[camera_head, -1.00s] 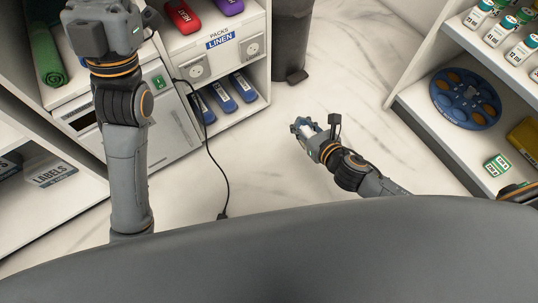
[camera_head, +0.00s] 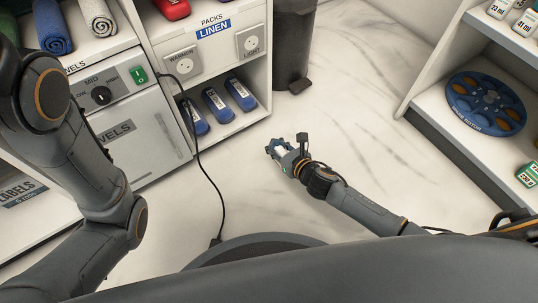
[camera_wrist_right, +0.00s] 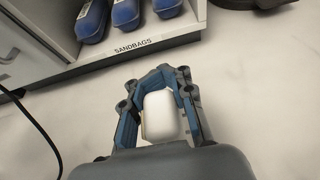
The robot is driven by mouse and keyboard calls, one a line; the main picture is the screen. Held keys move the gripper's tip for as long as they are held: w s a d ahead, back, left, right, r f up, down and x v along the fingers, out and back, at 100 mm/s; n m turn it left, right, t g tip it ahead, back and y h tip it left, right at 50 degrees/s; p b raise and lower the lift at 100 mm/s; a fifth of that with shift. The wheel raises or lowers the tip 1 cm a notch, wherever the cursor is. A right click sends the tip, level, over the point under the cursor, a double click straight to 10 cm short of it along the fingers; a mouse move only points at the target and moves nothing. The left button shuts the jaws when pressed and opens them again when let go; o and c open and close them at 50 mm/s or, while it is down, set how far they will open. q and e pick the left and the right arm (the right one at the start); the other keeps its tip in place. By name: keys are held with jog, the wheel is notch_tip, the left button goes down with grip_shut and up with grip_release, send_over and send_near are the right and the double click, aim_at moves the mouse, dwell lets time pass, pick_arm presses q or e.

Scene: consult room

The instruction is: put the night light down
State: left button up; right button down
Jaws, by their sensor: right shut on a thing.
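The night light is a small white rounded block (camera_wrist_right: 160,115), seen in the right wrist view between the fingers of my right gripper (camera_wrist_right: 160,88). My right gripper is shut on it and holds it out over the pale floor, in front of the shelf of sandbags. In the head view my right gripper (camera_head: 278,149) shows small at the middle, with a bit of white between its fingers. My left arm comes in at the left edge; its gripper is outside the picture.
The cabinet has a socket labelled WARMER (camera_head: 182,66) and one labelled LIGHT (camera_head: 249,42). Blue sandbags (camera_head: 217,104) lie on the low shelf. A dark bin (camera_head: 294,45) stands behind.

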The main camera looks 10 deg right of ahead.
jog(key=w+f+b, duration=0.1)
jog(key=f+b, duration=0.1)
jog(key=w+a+f+b, duration=0.1)
jog(key=f+b, duration=0.3)
jog(key=shift+w+a+f, duration=0.15)
jog(key=shift+w+f, duration=0.1)
jog(key=shift+w, duration=0.15)
jog(key=shift+f, duration=0.1)
jog(key=shift+f+b, duration=0.35)
jog(key=shift+f, duration=0.2)
jog(key=c, duration=1.1)
grip_release()
jog(key=shift+r, duration=0.15)
